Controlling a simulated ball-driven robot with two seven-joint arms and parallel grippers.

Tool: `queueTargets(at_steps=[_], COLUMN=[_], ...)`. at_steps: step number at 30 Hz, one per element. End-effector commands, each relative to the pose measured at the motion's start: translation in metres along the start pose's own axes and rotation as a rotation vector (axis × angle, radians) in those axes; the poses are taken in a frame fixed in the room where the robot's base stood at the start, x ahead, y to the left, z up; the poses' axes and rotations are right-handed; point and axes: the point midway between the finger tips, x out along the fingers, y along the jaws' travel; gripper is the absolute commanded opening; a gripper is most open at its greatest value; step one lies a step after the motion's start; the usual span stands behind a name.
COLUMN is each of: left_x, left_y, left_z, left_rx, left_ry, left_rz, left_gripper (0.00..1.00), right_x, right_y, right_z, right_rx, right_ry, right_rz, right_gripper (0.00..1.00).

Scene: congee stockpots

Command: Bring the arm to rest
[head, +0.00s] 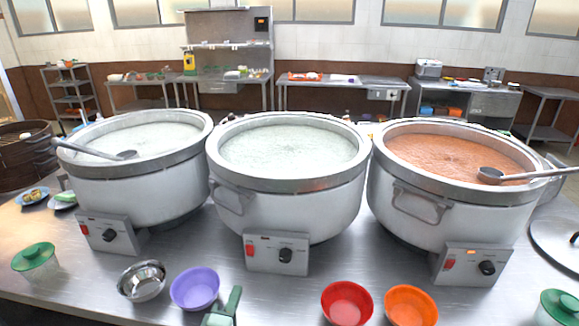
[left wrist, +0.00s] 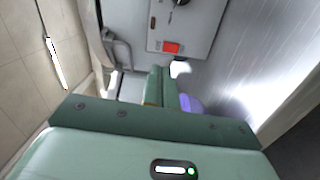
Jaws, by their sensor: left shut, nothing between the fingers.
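My left gripper (head: 234,296) shows at the bottom edge of the head view, green, just right of the purple bowl (head: 195,288) and in front of the middle stockpot (head: 290,195). In the left wrist view its fingers (left wrist: 160,85) are shut together with nothing between them. A control box with a red switch (left wrist: 171,47) and part of the purple bowl (left wrist: 190,103) show beyond the fingers. My right gripper is in neither view.
The left pot (head: 140,180) and middle pot hold pale congee; the right pot (head: 450,200) holds orange-brown congee. Ladles rest across the left and right pots. A steel bowl (head: 141,281), a red bowl (head: 347,303) and an orange bowl (head: 411,305) stand along the front of the steel table.

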Motion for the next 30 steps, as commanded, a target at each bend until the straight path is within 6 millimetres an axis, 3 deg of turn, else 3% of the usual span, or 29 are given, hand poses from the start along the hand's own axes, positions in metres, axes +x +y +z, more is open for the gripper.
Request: queueTargets(at_steps=[4, 7, 10, 15, 20, 27, 28, 30], left_x=[-0.034, -0.075, -0.113, -0.163, -0.202, -0.256, -0.258, -0.254], left_y=[-0.006, -0.018, -0.028, -0.03, -0.022, 0.003, 0.0, -0.026], left_z=[0.019, 0.021, 0.006, -0.029, -0.064, -0.113, -0.115, -0.107], left_rx=[0.406, 0.836, 1.192, 1.587, 1.847, 2.127, 2.138, 2.109], left_ry=[-0.187, -0.361, -0.499, -0.66, -0.781, -0.946, -0.967, -0.999], left_rz=[-0.103, -0.223, -0.344, -0.521, -0.68, -0.925, -0.939, -0.917], left_gripper=[0.0, 0.0, 0.0, 0.0, 0.0, 0.0, 0.0, 0.0], right_x=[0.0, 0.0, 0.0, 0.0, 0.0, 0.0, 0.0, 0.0], right_y=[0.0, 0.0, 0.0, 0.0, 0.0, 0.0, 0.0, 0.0], right_z=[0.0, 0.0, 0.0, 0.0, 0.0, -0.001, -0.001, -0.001], right_rx=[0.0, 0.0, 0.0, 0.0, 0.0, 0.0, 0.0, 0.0], right_ry=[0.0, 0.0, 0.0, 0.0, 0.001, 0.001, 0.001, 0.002], right_rz=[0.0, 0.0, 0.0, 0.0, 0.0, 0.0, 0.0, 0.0], right_gripper=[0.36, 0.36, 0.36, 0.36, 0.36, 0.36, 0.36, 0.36])
